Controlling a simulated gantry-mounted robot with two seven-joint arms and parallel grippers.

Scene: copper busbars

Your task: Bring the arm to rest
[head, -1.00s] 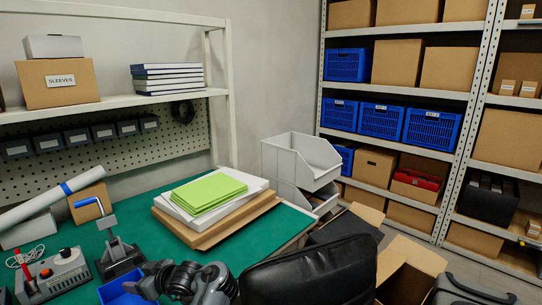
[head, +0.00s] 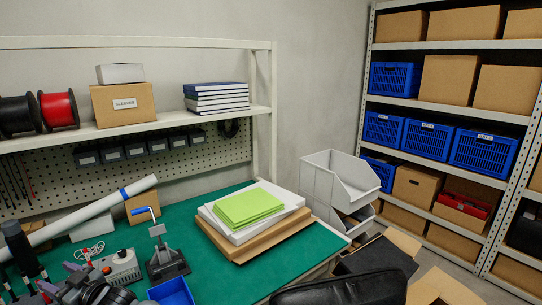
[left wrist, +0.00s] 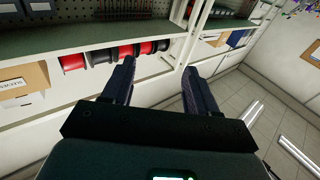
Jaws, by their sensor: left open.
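My left gripper (left wrist: 160,76) shows in the left wrist view with its two dark fingers spread wide and nothing between them. Beyond the fingers are a shelf rack and red and black spools (left wrist: 103,54), with clear air between. In the head view my left arm's dark end (head: 92,290) is at the bottom left, over or in front of the green bench (head: 295,258). Its fingertips are hard to make out there. My right gripper is not in view.
Near my left arm are a blue bin (head: 172,292), a lever press (head: 166,262) and a control box (head: 120,268). A white tube (head: 95,215) lies behind them. Green sheets (head: 247,206) sit on a stack. A black chair back (head: 345,290) stands in front.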

